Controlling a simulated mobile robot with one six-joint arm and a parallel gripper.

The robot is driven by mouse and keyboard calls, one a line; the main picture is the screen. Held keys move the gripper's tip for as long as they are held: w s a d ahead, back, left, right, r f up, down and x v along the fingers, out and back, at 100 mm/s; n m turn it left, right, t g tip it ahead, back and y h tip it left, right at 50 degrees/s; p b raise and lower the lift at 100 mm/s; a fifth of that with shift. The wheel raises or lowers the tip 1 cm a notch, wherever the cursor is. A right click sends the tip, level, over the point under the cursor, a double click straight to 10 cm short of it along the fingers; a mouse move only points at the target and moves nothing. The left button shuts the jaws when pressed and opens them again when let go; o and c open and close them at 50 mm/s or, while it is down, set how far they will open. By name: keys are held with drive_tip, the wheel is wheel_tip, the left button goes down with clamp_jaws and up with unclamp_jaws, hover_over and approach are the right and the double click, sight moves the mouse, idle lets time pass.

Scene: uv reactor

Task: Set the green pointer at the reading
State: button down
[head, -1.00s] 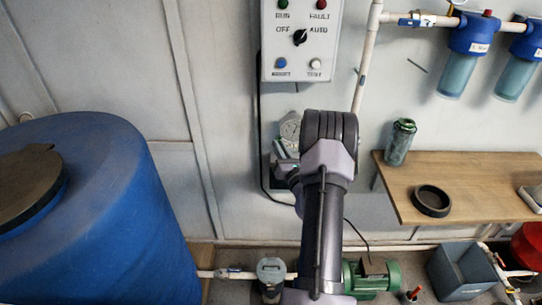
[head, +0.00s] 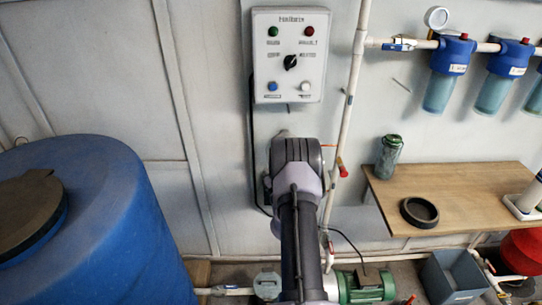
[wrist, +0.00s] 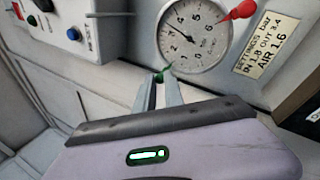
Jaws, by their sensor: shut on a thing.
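In the wrist view a round white pressure gauge (wrist: 193,36) with a black needle faces me on the wall. A green pointer (wrist: 161,75) sits at the lower left of its rim. My gripper (wrist: 159,82) is shut on the green pointer's end, its two fingers close together at the rim. A red pointer (wrist: 239,12) sticks out at the gauge's upper right. In the head view my arm hides this gauge and my gripper.
A label (wrist: 267,42) right of the gauge reads IN 1.8, OUT 3.4, AIR 1.6. A control box (head: 290,78) hangs above my arm. A blue tank (head: 100,215) stands left; a wooden shelf (head: 470,190) is right. Another gauge (head: 437,18) sits above the blue filters (head: 450,60).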

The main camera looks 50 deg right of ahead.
drive_tip(key=shift+r+m+h, duration=0.25)
drive_tip(key=shift+m+h, duration=0.15)
drive_tip(key=shift+m, duration=0.1)
drive_tip(key=c, duration=1.4)
unclamp_jaws()
drive_tip(key=shift+d, duration=0.1)
drive_tip(key=shift+c, duration=0.2)
